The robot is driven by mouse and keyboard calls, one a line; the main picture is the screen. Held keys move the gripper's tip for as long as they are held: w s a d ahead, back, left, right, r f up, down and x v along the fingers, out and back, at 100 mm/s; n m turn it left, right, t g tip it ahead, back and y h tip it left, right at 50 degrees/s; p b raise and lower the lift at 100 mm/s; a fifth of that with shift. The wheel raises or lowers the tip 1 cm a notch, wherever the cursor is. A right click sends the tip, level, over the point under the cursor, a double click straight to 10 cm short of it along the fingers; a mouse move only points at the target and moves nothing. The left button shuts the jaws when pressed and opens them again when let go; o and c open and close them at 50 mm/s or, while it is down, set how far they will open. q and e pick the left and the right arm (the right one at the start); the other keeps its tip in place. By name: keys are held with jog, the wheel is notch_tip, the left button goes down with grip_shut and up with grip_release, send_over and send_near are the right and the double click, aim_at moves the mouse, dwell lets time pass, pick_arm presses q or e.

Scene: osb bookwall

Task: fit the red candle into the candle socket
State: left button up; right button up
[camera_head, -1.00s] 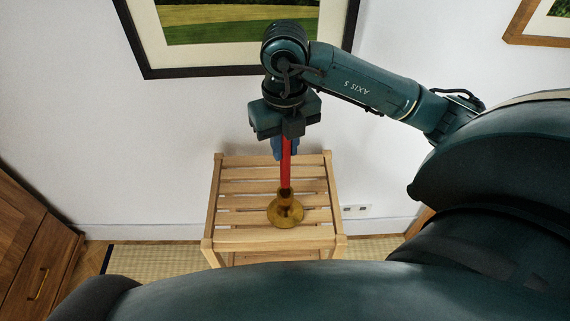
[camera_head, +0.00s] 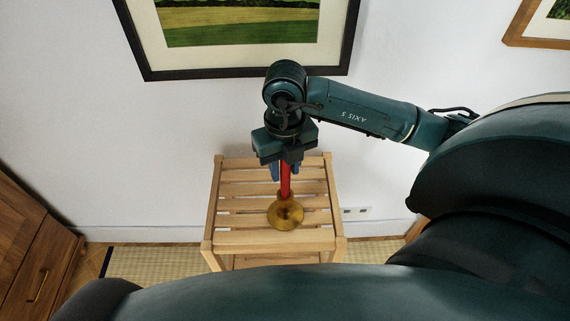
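The red candle (camera_head: 286,184) hangs upright below my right gripper (camera_head: 283,170), which is shut on its upper part with bluish fingers. The brass candle socket (camera_head: 285,215), with a round dish-like base, stands on the slatted wooden stand. The candle's lower end is at the socket's middle. From this view I cannot tell whether it is inside the socket or just above it. My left gripper is not in view.
The light wooden slatted stand (camera_head: 240,238) has bare slats around the socket. A white wall with a framed picture (camera_head: 240,72) is close behind my arm. A brown wooden cabinet (camera_head: 30,255) stands at the left.

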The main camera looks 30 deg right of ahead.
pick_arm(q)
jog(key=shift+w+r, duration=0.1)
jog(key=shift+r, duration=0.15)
pick_arm(e)
jog(key=shift+o, duration=1)
